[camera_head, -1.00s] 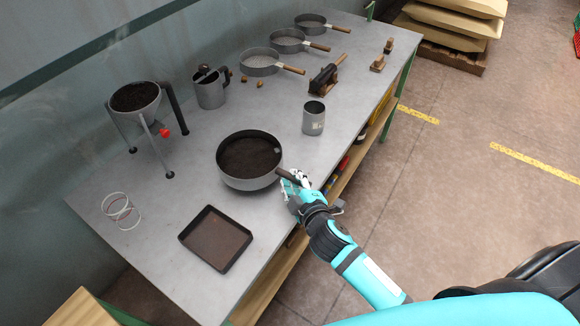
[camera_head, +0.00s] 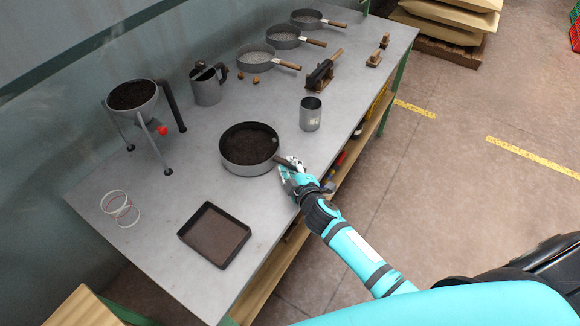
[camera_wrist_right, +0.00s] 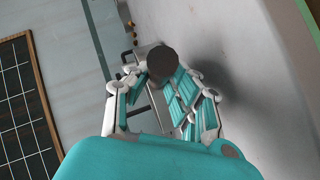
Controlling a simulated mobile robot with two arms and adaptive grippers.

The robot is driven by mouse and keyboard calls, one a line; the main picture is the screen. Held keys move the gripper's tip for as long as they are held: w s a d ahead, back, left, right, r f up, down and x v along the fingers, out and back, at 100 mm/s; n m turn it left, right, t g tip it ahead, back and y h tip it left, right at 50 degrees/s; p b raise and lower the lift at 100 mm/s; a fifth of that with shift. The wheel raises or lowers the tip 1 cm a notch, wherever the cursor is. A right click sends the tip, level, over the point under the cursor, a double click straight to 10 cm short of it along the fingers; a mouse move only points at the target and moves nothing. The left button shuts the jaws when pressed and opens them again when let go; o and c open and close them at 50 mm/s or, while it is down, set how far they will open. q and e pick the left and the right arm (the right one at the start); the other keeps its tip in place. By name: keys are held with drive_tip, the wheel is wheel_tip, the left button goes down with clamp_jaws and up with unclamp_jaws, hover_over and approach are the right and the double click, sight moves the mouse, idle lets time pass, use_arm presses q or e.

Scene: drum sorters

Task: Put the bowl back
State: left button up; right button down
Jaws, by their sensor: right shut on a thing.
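The bowl (camera_head: 251,169) is a round grey pan with a dark rim and a side handle, holding dark soil-like material (camera_head: 247,146). It is level at the middle of the grey table (camera_head: 170,192); I cannot tell whether its base touches the surface. My right gripper (camera_head: 288,168) is shut on its handle, at the table's front edge. In the right wrist view the dark round handle end (camera_wrist_right: 163,64) sits between the fingers, and the rest of the bowl is hidden. My left gripper is not in view.
A dark square tray (camera_head: 214,236) and white rings (camera_head: 119,207) lie at the near side. A hopper on legs (camera_head: 134,97) stands left. A grey can (camera_head: 310,114), a pitcher (camera_head: 207,86) and several handled sieves (camera_head: 256,58) stand farther back.

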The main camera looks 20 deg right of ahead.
drive_tip(key=shift+f, duration=0.1)
drive_tip(key=c, duration=1.2)
unclamp_jaws()
drive_tip(key=shift+o, duration=0.2)
drive_tip(key=shift+s, duration=0.15)
drive_tip(key=v, duration=1.2)
drive_tip(key=shift+b, duration=0.35)
